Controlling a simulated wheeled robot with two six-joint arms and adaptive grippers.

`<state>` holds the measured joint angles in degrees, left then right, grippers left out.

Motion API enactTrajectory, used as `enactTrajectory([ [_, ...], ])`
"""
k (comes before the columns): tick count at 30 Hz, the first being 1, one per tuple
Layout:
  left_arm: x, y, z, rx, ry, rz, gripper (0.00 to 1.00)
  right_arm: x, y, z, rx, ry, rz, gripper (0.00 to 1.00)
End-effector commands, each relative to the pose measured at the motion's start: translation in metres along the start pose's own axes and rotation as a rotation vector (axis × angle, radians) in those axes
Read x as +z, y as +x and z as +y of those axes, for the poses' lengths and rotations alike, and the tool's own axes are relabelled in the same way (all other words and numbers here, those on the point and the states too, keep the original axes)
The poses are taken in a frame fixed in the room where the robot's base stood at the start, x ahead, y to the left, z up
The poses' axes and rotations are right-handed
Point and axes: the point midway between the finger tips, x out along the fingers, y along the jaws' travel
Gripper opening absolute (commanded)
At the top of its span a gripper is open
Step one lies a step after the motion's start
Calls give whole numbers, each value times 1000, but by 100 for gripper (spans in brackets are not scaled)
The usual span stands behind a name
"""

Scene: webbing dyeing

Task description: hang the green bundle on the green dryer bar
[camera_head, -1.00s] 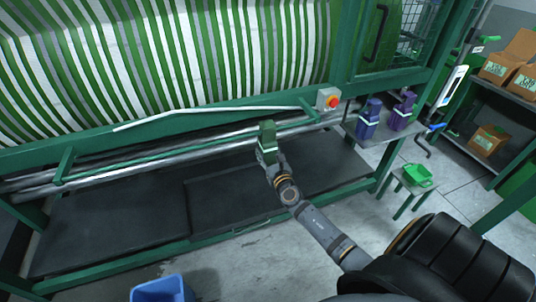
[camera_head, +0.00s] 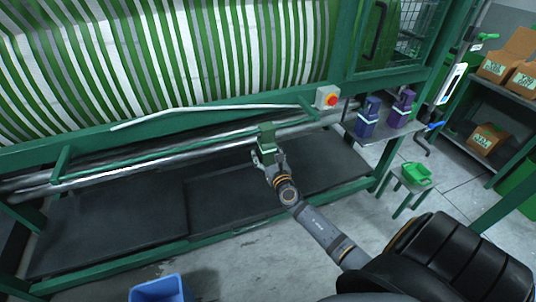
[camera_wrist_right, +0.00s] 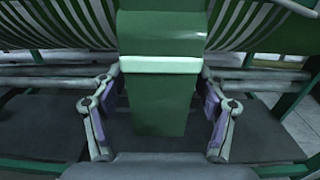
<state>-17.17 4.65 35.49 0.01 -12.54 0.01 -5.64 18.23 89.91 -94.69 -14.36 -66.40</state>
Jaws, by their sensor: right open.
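The green bundle (camera_head: 267,137), with a pale band around it, is at the dryer's front bars and appears to hang over the thin green dryer bar (camera_head: 150,158). In the right wrist view the bundle (camera_wrist_right: 160,95) is upright, straight ahead. My right gripper (camera_head: 267,161) is just below and in front of it in the head view. Its purple-padded fingers (camera_wrist_right: 160,103) are spread, with a gap on each side of the bundle. The contact between bundle and bar is too small to tell exactly. My left gripper is not in view.
Blue and purple bundles (camera_head: 367,117) (camera_head: 402,109) stand on a side shelf at the right. A red-button box (camera_head: 328,98) is on the frame. A blue bin (camera_head: 160,288) stands on the floor.

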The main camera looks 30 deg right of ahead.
Motion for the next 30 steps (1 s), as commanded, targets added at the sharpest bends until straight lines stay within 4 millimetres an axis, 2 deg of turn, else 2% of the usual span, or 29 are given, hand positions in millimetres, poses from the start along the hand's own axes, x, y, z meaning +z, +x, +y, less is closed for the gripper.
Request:
enactTrajectory([
  [4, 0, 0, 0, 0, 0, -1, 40, -1, -21, 0, 2, -2, 2, 73],
  [12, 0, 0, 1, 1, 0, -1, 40, -1, -86, 0, 2, -2, 3, 73],
  [16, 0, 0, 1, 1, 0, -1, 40, -1, -107, 0, 1, -2, 2, 73],
  [21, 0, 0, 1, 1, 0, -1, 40, 1, -118, 0, 0, 0, -1, 73],
  [30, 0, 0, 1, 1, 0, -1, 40, 0, -118, 0, 0, 0, -1, 73],
])
